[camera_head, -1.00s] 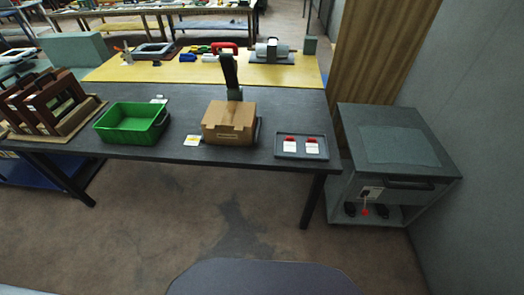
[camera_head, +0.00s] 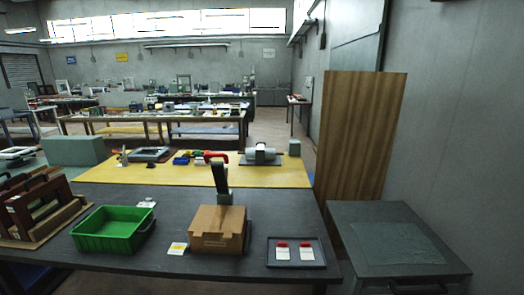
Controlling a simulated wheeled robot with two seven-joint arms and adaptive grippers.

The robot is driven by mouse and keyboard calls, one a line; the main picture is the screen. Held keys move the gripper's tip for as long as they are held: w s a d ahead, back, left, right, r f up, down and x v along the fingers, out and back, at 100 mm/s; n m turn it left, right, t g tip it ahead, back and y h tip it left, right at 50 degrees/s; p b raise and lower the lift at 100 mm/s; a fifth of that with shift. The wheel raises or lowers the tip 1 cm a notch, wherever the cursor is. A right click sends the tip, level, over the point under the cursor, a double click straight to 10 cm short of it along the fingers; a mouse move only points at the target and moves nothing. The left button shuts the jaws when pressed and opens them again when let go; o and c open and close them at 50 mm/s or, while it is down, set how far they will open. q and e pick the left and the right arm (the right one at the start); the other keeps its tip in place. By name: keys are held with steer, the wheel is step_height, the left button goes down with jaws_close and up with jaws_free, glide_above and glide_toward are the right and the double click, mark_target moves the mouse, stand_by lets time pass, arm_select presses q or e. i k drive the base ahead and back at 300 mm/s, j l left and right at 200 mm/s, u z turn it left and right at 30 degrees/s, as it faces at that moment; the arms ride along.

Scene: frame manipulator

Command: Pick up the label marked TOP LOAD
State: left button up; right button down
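A shallow dark grey tray (camera_head: 296,263) lies at the right end of the near dark table. In it are two small white labels with red upper parts, a left one (camera_head: 282,254) and a right one (camera_head: 306,254). Their print is too small to read, so I cannot tell which is marked TOP LOAD. A small white and yellow card (camera_head: 178,248) lies on the table left of the cardboard box. Neither of my grippers is in view.
A cardboard box (camera_head: 218,232) with an upright dark post behind it stands left of the tray. A green bin (camera_head: 108,230) and brown frames (camera_head: 38,208) are farther left. A grey cabinet (camera_head: 395,245) stands right of the table. A yellow-topped bench (camera_head: 220,174) lies behind.

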mark_target(283, 248)
steer(key=i+l+u, duration=0.2)
steer(key=l+u, duration=0.25)
steer(key=l, duration=1.35)
steer(key=k+l+u, duration=0.1)
steer(key=l+u, duration=0.4)
steer(key=l, duration=1.25)
